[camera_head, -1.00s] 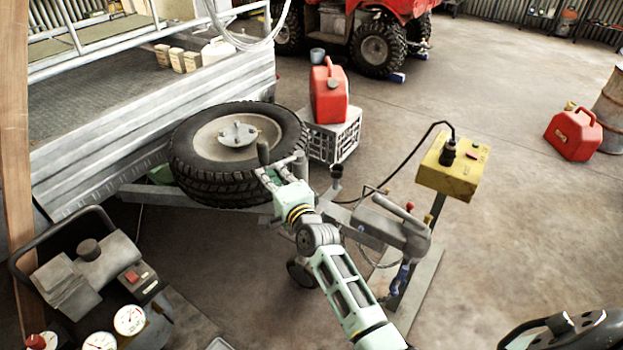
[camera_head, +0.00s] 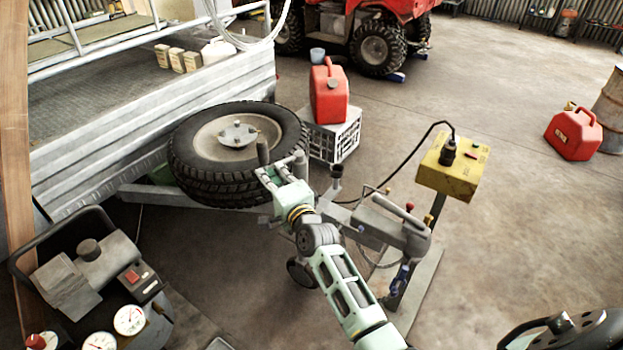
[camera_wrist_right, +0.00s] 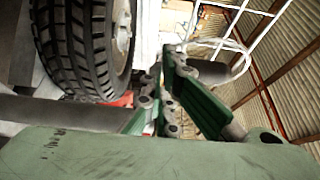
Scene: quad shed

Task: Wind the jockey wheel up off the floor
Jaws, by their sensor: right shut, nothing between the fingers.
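The jockey wheel (camera_head: 300,273) shows low beside the trailer drawbar, below my right arm. From this angle I cannot tell whether it touches the floor. Its upright grey tube (camera_head: 301,164) rises behind my right gripper (camera_head: 265,172). The gripper hides most of the crank. My left gripper is not in view.
A spare tyre (camera_head: 188,177) lies flat just left of the gripper. A red fuel can (camera_head: 328,98) stands on a white crate (camera_head: 343,146) behind. A yellow box on a post (camera_head: 452,172) stands to the right. A machine with gauges (camera_head: 75,290) is at lower left. Open floor lies right.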

